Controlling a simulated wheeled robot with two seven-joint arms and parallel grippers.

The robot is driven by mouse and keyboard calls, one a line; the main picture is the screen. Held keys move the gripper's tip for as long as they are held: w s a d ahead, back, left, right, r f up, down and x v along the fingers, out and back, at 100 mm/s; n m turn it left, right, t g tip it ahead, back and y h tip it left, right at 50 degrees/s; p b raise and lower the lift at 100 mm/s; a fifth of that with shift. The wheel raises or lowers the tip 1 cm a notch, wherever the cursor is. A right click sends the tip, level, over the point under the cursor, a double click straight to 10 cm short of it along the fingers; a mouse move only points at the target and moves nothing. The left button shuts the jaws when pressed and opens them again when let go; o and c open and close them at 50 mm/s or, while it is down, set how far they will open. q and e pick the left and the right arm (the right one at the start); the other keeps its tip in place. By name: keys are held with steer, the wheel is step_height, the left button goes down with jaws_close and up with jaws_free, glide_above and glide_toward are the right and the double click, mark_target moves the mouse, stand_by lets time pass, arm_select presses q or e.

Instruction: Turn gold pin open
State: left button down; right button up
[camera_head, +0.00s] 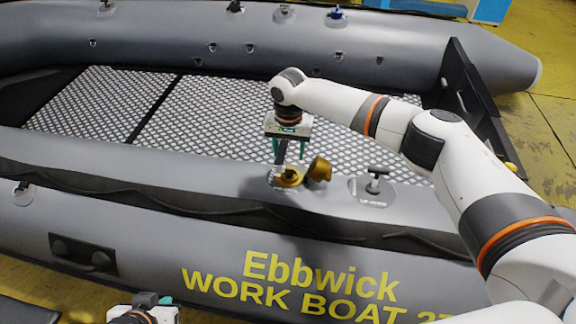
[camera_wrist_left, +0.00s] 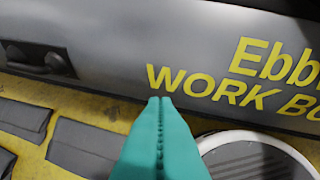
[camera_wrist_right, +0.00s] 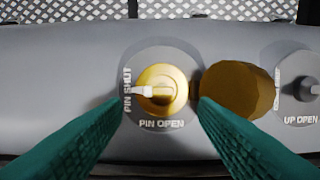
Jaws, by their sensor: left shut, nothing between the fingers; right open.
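The gold pin (camera_wrist_right: 170,78) sits in a round grey valve plate (camera_wrist_right: 135,60) on the boat's near tube. A pale pointer on it points left, toward the words PIN SHUT; PIN OPEN is printed below. In the head view the gold pin (camera_head: 288,178) lies under my right gripper (camera_head: 291,150). In the right wrist view the right gripper (camera_wrist_right: 160,103) is open, its green fingers on either side of the pin, with nothing visibly held. My left gripper (camera_head: 152,300) is low at the front; in the left wrist view its fingers (camera_wrist_left: 160,102) are shut and empty.
A gold cap (camera_head: 319,170) stands open just right of the pin, close to the right finger. Further right is a dark T-shaped valve (camera_head: 375,181) marked UP OPEN. The boat's side (camera_head: 215,235) and a grey handle patch (camera_head: 82,255) lie before my left gripper.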

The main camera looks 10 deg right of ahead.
mark_target(288, 168)
step_height(288, 168, down, 6)
steer(key=shift+r+b, duration=0.2)
steer(key=shift+b, duration=0.65)
arm_select(q)
steer(key=w+d+r+t+h, duration=0.1)
steer(key=w+d+r+t, duration=0.2)
steer(key=w+r+t, duration=0.2)
steer(key=shift+w+r+t+h, duration=0.2)
steer(key=shift+w+t+h, duration=0.15)
steer(key=shift+w, duration=0.85)
arm_select(e)
steer(key=shift+f, duration=0.2)
